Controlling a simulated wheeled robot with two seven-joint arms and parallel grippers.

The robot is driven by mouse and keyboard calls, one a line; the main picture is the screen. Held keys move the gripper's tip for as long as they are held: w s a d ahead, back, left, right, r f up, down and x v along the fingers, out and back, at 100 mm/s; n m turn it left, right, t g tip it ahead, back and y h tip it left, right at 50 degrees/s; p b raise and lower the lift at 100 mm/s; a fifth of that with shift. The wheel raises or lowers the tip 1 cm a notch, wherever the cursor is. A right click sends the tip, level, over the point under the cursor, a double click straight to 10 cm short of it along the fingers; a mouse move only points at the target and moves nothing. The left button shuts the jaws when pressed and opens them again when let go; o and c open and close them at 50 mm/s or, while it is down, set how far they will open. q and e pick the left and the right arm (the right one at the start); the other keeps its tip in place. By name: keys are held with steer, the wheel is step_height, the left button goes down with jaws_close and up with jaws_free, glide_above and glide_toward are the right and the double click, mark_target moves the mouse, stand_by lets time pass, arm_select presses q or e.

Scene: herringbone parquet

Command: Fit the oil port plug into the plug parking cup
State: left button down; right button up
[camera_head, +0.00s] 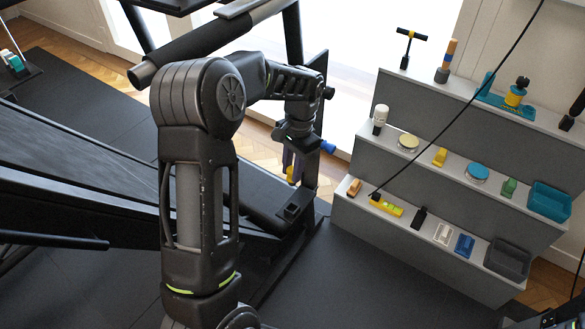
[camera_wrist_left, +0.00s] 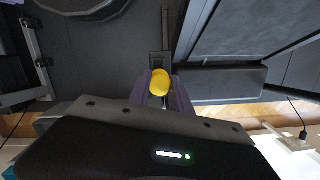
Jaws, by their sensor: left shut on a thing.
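My left gripper (camera_head: 292,172) reaches down beside a dark frame post in the head view. Its purple fingers are shut on the yellow oil port plug, which shows as a small yellow patch (camera_head: 290,174). In the left wrist view the rounded yellow plug (camera_wrist_left: 160,82) sits between the fingertips (camera_wrist_left: 161,92). A small black square block with a dark recess (camera_head: 291,210) is below the gripper in the head view, apart from the plug. It may be the plug parking cup; I cannot tell for sure. My right gripper is not in view.
A grey stepped shelf (camera_head: 345,215) at the right holds several small tools, tins and bins. A blue cylindrical part (camera_head: 327,146) is close to the right of my left gripper. Dark machine beams and a sloping panel (camera_head: 80,185) fill the left. Dark floor lies in front of the shelf.

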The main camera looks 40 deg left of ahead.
arm_select(q)
steer(key=shift+r, duration=0.1)
steer(key=shift+f+b, duration=2.6)
steer(key=shift+f, duration=2.45)
steer(key=shift+p, duration=0.5)
steer(key=shift+f+b, duration=0.85)
steer(key=shift+f, duration=0.6)
steer(key=c, duration=1.1)
jaws_free()
steer(key=shift+r, duration=0.1)
steer(key=shift+w+d+r+p, duration=0.15)
steer(key=shift+r+p, duration=0.1)
steer(key=shift+r, duration=1.05)
steer(key=shift+w+a+r+p, duration=0.1)
steer(key=shift+w+r+p, duration=0.1)
steer(key=shift+r, duration=1.05)
steer(key=shift+w+d+r+p, duration=0.1)
steer(key=shift+r+p, duration=0.15)
steer(key=shift+r, duration=1.05)
